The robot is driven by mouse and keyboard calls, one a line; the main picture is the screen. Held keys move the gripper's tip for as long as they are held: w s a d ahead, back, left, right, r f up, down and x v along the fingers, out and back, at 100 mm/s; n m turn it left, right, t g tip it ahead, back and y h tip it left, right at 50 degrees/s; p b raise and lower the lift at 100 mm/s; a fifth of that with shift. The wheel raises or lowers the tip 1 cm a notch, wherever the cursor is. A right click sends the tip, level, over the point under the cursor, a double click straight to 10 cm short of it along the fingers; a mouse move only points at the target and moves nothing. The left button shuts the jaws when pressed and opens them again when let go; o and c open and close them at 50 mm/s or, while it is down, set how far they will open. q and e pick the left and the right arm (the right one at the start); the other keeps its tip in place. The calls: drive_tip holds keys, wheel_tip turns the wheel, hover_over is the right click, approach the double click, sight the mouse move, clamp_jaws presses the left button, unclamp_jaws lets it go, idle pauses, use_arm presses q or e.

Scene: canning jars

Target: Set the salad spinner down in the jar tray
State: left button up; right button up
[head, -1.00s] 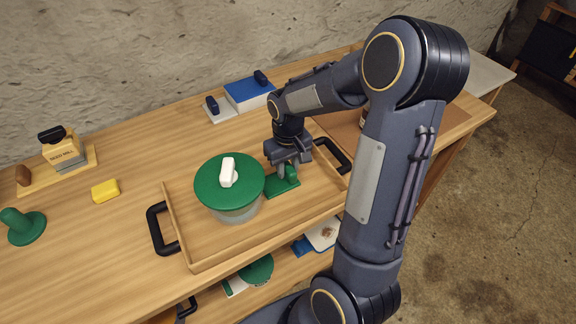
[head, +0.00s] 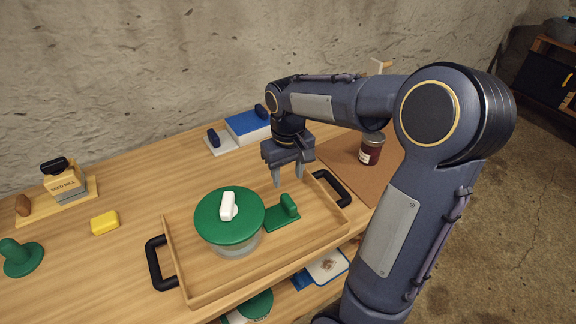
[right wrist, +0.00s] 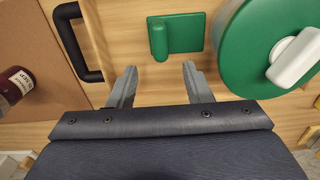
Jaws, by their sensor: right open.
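The salad spinner (head: 228,222), with a round green lid, white knob and clear bowl, stands upright inside the wooden jar tray (head: 205,289). Its lid also shows at the right of the right wrist view (right wrist: 258,52). A green plate with an upright green grip (head: 288,208) lies in the tray just right of the bowl; whether the two are joined cannot be seen. My right gripper (head: 288,183) is open and empty, above and behind the green grip. In the right wrist view the green grip (right wrist: 160,38) lies beyond my parted fingertips. My left gripper is out of view.
The tray has black handles at left (head: 157,264) and right (head: 333,187). A dark red jar (head: 371,150) stands on a brown mat to the right. A lower shelf holds other items.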

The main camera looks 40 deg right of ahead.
drive_tip(key=s+a+r+t+y, duration=0.1)
drive_tip(key=s+a+t+y, duration=0.1)
drive_tip(key=s+a, duration=0.4)
drive_tip(key=s+a+r+t+y, duration=0.1)
drive_tip(key=s+a+t, duration=0.2)
drive_tip(key=s+a, duration=0.4)
drive_tip(key=s, duration=0.3)
drive_tip(key=shift+s+r+t+y, duration=0.2)
drive_tip(key=shift+r+t+y, duration=0.1)
drive_tip(key=shift+y, duration=0.1)
